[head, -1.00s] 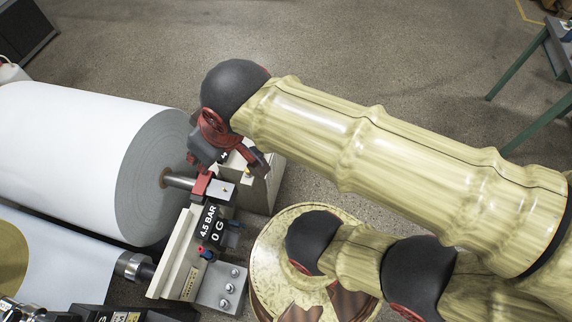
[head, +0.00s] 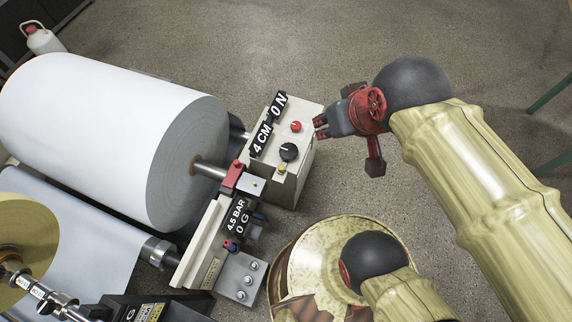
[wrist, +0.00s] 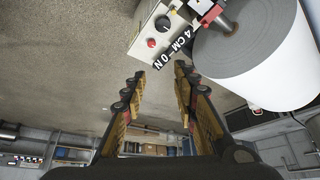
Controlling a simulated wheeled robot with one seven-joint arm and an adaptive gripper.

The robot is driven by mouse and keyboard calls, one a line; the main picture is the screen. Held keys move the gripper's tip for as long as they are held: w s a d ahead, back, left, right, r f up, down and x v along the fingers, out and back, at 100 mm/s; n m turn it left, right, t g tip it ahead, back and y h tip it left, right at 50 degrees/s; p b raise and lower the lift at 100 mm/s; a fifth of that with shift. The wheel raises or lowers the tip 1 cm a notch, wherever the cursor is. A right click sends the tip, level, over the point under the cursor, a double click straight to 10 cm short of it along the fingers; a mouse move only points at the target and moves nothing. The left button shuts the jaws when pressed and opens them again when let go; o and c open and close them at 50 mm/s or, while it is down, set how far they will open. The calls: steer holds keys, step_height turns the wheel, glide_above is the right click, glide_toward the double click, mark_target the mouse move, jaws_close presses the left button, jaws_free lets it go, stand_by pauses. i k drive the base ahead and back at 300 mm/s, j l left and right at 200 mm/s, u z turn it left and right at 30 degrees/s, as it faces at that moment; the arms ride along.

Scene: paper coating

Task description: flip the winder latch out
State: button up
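A large white paper roll (head: 120,140) sits on a steel shaft (head: 208,169). A red latch piece (head: 232,176) sits over the shaft's end, beside a small silver block (head: 251,184) on the cream winder stand (head: 203,240). The red piece also shows at the top of the wrist view (wrist: 212,13). It looks closed over the shaft, though its exact position is hard to tell. My gripper (head: 321,127) hangs to the right of the control box, apart from the latch. In the wrist view my gripper (wrist: 160,72) has its fingers parted with nothing between them.
The cream control box (head: 290,165) has a red button (head: 295,126), a black knob (head: 288,151) and a display (head: 268,125). A "4.5 BAR" display (head: 237,215) stands on the winder stand. Open floor (head: 300,50) lies behind the box.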

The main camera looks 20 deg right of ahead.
mark_target(281, 167)
steer(key=l+u, duration=0.15)
steer(key=u, duration=0.2)
steer(key=l+u, duration=0.2)
steer(key=u, duration=0.2)
steer(key=l+u, duration=0.15)
steer(key=u, duration=0.2)
